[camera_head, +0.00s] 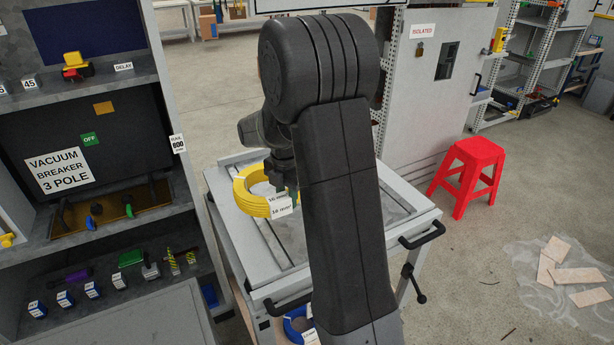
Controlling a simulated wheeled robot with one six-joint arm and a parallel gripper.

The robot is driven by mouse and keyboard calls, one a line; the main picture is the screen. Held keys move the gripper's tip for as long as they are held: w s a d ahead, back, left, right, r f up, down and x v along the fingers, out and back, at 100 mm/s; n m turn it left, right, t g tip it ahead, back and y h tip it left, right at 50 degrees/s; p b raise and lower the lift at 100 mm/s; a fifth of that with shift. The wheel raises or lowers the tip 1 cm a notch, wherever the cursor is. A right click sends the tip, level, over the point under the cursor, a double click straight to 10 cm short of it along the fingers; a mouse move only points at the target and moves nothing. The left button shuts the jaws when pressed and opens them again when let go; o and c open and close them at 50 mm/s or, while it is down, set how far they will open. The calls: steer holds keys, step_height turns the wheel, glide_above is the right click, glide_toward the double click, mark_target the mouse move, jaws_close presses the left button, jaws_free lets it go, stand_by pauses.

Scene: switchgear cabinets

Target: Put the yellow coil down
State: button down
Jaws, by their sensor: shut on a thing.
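The yellow coil (245,198) is a ring of yellow cable with white labels on its right side. It is over the left part of the grey cart top (251,250). My gripper (284,190) is at the coil's right side and is shut on it. My own arm hides much of the gripper and the middle of the cart. I cannot tell whether the coil touches the cart top or hangs just above it.
A blue coil (297,325) sits lower, under the cart top. A cabinet with a vacuum breaker (95,140) stands at the left. A red stool (468,172) and loose boards (575,276) are on the floor at the right. The visible cart top looks mostly clear.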

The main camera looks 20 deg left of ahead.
mark_target(289, 231)
steer(key=shift+w+a+r, duration=0.1)
steer(key=shift+w+a, duration=0.05)
steer(key=shift+w, duration=0.1)
steer(key=shift+f, duration=0.2)
steer(key=shift+a+f, duration=0.1)
steer(key=shift+f, duration=4.65)
steer(key=c, duration=1.6)
jaws_free()
steer(key=shift+f, duration=0.25)
steer(key=o, duration=0.5)
steer(key=shift+r, duration=0.15)
step_height(289, 231, up, 12)
steer(key=shift+r, duration=0.1)
